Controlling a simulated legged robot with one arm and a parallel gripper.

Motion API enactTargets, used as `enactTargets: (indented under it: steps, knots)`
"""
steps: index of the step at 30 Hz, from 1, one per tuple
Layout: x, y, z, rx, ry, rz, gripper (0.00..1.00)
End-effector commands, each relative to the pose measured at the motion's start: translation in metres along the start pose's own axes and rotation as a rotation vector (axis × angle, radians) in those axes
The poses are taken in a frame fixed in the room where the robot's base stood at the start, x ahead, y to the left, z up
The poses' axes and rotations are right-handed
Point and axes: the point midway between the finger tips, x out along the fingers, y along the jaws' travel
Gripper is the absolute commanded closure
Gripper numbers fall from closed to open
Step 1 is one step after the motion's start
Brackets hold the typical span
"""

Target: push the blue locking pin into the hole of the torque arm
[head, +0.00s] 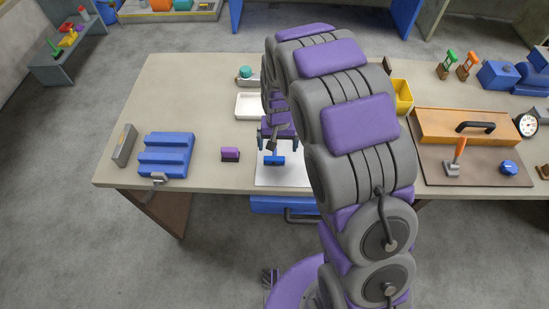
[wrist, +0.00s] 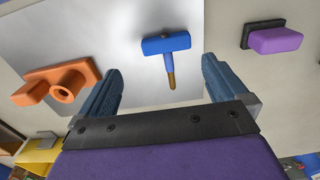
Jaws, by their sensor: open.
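The blue locking pin (wrist: 166,44) lies on a white sheet (wrist: 120,22), with a T-shaped head and a brass-coloured tip. In the head view the pin (head: 273,160) is just in front of my gripper (head: 277,141). In the wrist view my gripper (wrist: 161,70) is open and empty, its two blue fingers on either side of the pin's tip line, apart from the pin. The orange torque arm (wrist: 45,80), with a round raised hole, is at the left of the wrist view, beyond the left finger. My arm hides it in the head view.
A purple block with a black base (head: 230,155) lies left of the sheet. A blue ridged block (head: 166,155), a white tray (head: 250,105) and a yellow bin (head: 403,96) stand on the bench. A brown board with an orange box (head: 465,125) is at right.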

Motion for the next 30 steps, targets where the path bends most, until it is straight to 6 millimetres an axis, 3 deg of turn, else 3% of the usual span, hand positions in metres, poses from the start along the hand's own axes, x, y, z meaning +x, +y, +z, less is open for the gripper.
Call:
enactTargets:
  steps: [8, 16, 24, 30]
  knots:
    - [0.023, -0.010, -0.001, -0.001, -0.002, 0.011, 0.00]
    - [0.060, -0.010, -0.006, -0.001, -0.001, 0.008, 0.00]
    - [0.063, -0.005, -0.005, -0.001, 0.000, 0.002, 0.00]
    - [0.064, -0.010, -0.005, -0.001, 0.000, 0.008, 0.18]
